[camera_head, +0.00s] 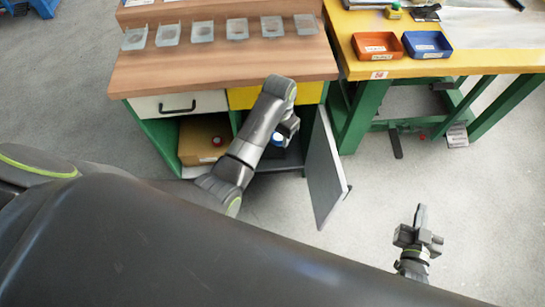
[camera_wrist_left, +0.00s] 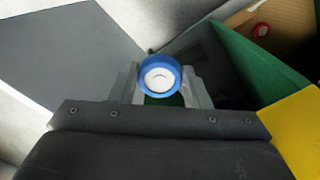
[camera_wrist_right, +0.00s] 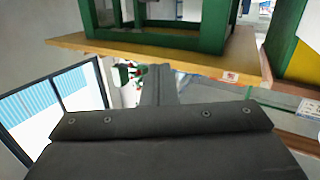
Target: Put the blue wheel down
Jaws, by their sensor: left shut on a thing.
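The blue wheel (camera_wrist_left: 160,75), with a white hub, sits between the fingertips of my left gripper (camera_wrist_left: 164,88), which is shut on it. In the head view my left arm reaches down to the open cabinet compartment, and part of the blue wheel (camera_head: 277,139) shows beside the gripper. I cannot tell whether the wheel touches the compartment floor. My right gripper (camera_head: 421,218) is over the floor at the right, empty, with its fingers together; they also show in the right wrist view (camera_wrist_right: 159,84).
The grey cabinet door (camera_head: 325,170) stands open right of my left arm. A green divider (camera_wrist_left: 255,65) separates the compartment from a brown box (camera_head: 203,138). Several clear trays (camera_head: 201,31) stand on the wooden top. Red (camera_head: 377,46) and blue (camera_head: 427,45) bins sit on the yellow table.

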